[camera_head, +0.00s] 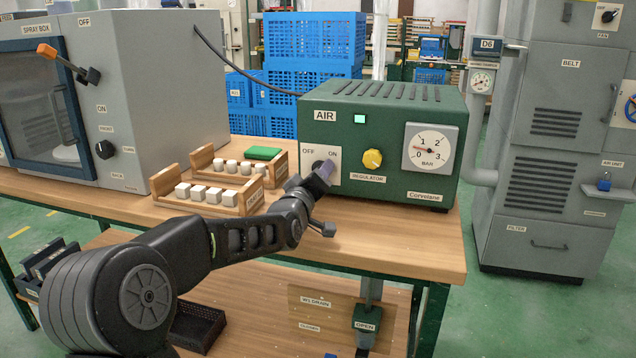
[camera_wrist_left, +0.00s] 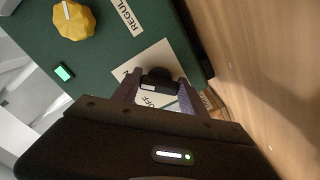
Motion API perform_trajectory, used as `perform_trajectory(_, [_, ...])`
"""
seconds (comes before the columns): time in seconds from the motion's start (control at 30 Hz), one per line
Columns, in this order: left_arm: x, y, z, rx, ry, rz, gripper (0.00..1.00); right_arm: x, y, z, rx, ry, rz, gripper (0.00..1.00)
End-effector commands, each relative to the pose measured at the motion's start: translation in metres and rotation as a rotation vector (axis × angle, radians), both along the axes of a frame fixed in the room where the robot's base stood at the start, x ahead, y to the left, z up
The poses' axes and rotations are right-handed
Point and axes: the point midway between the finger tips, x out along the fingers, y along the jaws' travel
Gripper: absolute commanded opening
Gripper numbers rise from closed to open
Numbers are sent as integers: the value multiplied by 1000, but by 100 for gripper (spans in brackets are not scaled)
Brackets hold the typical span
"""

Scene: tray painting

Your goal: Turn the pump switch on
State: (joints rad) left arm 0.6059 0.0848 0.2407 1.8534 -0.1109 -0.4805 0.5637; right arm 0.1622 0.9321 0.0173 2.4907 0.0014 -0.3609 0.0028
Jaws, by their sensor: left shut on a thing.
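The green air box (camera_head: 384,103) stands on the bench, with a small square green light (camera_head: 360,119) glowing on its front. Its pump switch is a black knob on a white plate (camera_head: 336,167) marked OFF on the left and ON on the right. My left gripper (camera_head: 318,176) is at this plate and largely hides the knob in the head view. In the left wrist view the gripper's two fingers (camera_wrist_left: 157,88) are shut on the black knob (camera_wrist_left: 158,77), one on each side. My right gripper is not in view.
A yellow regulator knob (camera_head: 372,159) and a pressure gauge (camera_head: 430,148) sit right of the switch. Wooden trays of white pieces (camera_head: 252,198) stand close left of my gripper. The spray box (camera_head: 150,95) is further left. The bench front right (camera_head: 400,245) is clear.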

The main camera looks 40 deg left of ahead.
Motion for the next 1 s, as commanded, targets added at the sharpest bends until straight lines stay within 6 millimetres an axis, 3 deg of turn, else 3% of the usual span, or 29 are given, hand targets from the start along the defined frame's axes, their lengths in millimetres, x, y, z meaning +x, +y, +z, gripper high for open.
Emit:
perform_trajectory(0.57, [0, 0, -1, 42, 18, 0, 10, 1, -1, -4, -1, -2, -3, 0])
perform_trajectory(0.6, [0, 0, -1, 42, 18, 0, 53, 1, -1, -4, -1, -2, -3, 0])
perform_trajectory(0.83, [0, 0, -1, 40, 16, 0, 72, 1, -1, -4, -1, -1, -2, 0])
perform_trajectory(1.0, [0, 0, -1, 39, 15, 0, 72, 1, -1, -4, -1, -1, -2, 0])
